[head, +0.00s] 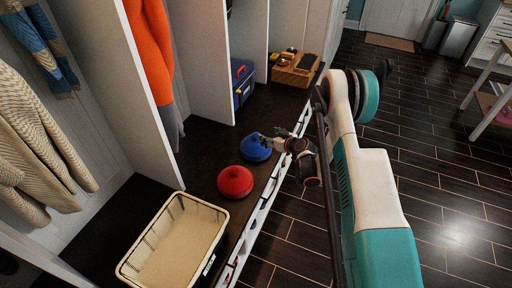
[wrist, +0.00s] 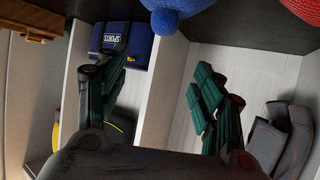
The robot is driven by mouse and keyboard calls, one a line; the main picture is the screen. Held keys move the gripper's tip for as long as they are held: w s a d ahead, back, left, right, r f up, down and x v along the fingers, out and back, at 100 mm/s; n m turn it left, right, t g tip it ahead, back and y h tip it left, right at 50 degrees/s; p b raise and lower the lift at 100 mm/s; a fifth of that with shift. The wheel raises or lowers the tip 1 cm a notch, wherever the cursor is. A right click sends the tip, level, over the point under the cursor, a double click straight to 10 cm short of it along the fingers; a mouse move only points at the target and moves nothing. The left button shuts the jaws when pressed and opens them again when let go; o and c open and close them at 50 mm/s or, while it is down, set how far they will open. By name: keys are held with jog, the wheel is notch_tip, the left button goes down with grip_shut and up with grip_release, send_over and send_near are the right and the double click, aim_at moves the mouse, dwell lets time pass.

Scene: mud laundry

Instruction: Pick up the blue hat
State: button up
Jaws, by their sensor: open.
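The blue hat (head: 255,148), a round knit cap with a pompom, sits on the dark bench beside the red hat (head: 235,181). My gripper (head: 268,138) is at the bench's front edge, right beside the blue hat, partly overlapping it in the head view. In the wrist view the blue hat (wrist: 172,18) is cut off at the top edge, beyond the fingertips. My gripper (wrist: 160,78) shows there with its two fingers spread and nothing between them. Whether a finger touches the hat cannot be told.
A wicker basket (head: 127,267) stands in front on the bench. A blue box (head: 243,88) and a wooden organizer (head: 296,76) stand farther back. Partitions and hanging clothes bound the bench's left side. In the wrist view, cubbies hold a blue sports bag (wrist: 128,43) and grey boots (wrist: 268,145).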

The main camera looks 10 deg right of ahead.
aim_at(257, 134)
jog(key=x, duration=0.3)
jog(key=f+b+x, duration=0.1)
jog(key=x, duration=0.2)
jog(key=b+x, duration=0.1)
jog(key=x, duration=0.2)
jog(key=shift+s+d+f, duration=0.2)
jog(key=shift+s+f, duration=0.05)
jog(key=shift+s, duration=0.1)
jog(key=b+x, duration=0.1)
jog(key=x, duration=0.1)
jog(key=b+x, duration=0.2)
jog(key=shift+w+a+f, duration=0.15)
jog(key=shift+a+f, duration=0.05)
jog(key=shift+f, duration=0.25)
jog(key=shift+w+a, duration=0.1)
jog(key=shift+w, duration=0.2)
jog(key=c, duration=1.5)
jog(key=shift+o, duration=0.2)
jog(key=shift+r, duration=0.1)
